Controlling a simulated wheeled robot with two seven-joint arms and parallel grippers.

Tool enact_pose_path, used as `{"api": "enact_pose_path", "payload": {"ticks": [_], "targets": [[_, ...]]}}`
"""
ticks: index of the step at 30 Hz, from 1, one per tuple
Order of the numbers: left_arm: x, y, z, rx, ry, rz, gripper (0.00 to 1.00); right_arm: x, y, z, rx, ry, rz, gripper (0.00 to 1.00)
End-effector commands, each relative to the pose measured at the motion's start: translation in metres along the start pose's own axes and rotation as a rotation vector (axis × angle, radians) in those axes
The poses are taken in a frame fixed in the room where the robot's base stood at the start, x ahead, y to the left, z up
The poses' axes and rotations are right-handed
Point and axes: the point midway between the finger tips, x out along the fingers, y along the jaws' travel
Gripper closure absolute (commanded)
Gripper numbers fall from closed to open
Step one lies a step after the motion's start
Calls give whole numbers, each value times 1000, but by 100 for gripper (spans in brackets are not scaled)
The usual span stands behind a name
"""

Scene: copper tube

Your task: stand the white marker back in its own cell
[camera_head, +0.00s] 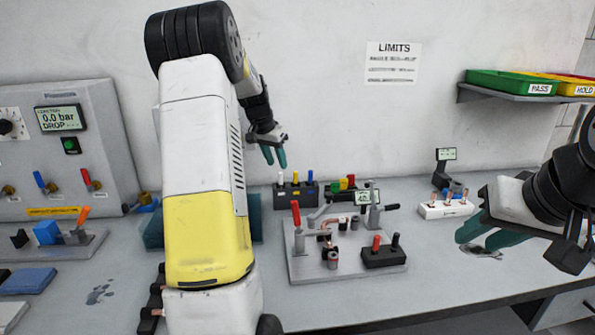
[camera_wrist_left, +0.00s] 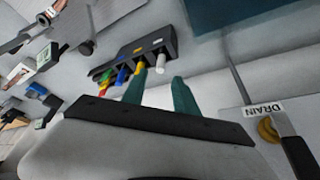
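The white marker (camera_head: 281,179) stands at the left end of a dark rack (camera_head: 296,197), and looks upright. In the left wrist view the white marker (camera_wrist_left: 160,63) is at the rack's right end, beside the yellow one; its lower end is hard to make out. My left gripper (camera_head: 275,158) is above and behind the rack's left end, against the wall. Its green fingers (camera_wrist_left: 160,92) are apart and empty, with the white marker seen beyond the gap. My right gripper (camera_head: 487,236) is at the far right, its fingers apart with nothing between them.
Yellow (camera_head: 295,178) and blue (camera_head: 310,176) markers stand in the same rack. A grey fixture (camera_head: 310,265) with copper tube and clamps lies in front. A white block with copper fittings (camera_head: 445,209) is to the right. A gauge panel (camera_head: 75,140) stands left.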

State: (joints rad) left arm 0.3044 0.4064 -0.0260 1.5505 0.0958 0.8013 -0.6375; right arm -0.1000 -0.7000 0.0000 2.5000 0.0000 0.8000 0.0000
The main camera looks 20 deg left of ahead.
Motion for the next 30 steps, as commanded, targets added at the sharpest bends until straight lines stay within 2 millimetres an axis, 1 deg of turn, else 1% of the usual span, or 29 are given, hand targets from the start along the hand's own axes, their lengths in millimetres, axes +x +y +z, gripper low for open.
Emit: {"api": "enact_pose_path", "payload": {"ticks": [1,6,11,14,17,20,21,23,24,26,27,29,30], "targets": [[-13,-1,-1,0,4,-3,65,0,0,0,0,0,0,65],[-42,0,0,-1,2,-1,65,0,0,0,0,0,0,65],[-57,1,0,-1,1,0,65,0,0,0,0,0,0,65],[-70,11,2,-5,8,1,65,0,0,0,0,0,0,65],[-93,39,9,-15,24,3,65,0,0,0,0,0,0,65],[-123,80,27,-36,45,9,65,0,0,0,0,0,0,65],[-135,98,37,-46,56,12,65,0,0,0,0,0,0,65],[-151,124,54,-61,70,18,65,0,0,0,0,0,0,65],[-160,141,67,-71,80,23,65,0,0,0,0,0,0,65],[-172,164,87,-87,95,30,65,0,0,0,0,0,0,65],[-179,179,102,-96,104,35,65,0,0,0,0,0,0,65],[-186,200,125,-112,119,43,65,0,0,0,0,0,0,65],[-190,212,141,-122,128,49,65,0,0,0,0,0,0,65]]}}
